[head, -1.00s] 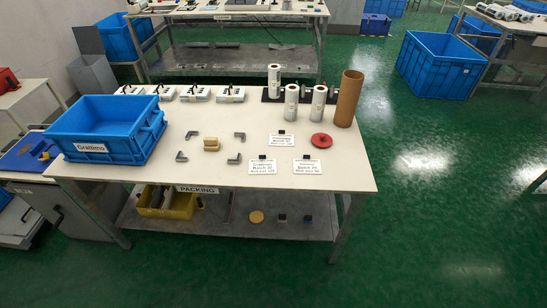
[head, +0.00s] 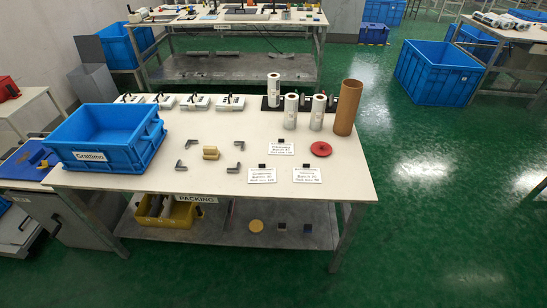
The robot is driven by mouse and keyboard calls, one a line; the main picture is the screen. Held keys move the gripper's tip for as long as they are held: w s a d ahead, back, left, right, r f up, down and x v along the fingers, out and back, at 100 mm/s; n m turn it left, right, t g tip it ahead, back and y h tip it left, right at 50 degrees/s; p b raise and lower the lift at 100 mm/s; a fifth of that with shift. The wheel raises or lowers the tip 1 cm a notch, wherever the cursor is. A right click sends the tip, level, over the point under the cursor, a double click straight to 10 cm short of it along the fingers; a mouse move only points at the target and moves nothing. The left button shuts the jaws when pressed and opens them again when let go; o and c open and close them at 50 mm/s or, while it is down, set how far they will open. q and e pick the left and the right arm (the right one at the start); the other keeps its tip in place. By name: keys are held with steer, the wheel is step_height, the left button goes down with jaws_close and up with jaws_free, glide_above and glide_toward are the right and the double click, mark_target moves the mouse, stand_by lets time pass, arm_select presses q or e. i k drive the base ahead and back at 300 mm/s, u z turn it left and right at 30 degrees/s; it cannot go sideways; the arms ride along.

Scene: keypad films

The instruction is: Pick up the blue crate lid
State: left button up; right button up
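A blue crate (head: 122,157) with a white label reading "Grattimo" stands open at the left end of the packing table (head: 215,135). No lid is on it. A flat blue piece (head: 22,168), which could be the crate lid, lies on a low surface to the left of the table. It is partly cut off by the picture's left edge and partly behind the crate, and something small and yellow shows on it. Neither of my grippers is in view.
On the table are several white devices (head: 195,102), grey corner pieces (head: 190,143), white rolls (head: 291,111), a brown tube (head: 347,107), a red disc (head: 321,149) and label cards (head: 307,174). A yellow bin (head: 175,216) stands below. Green floor (head: 440,220) is clear at right.

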mark_target(22, 165)
steer(key=u, duration=1.8)
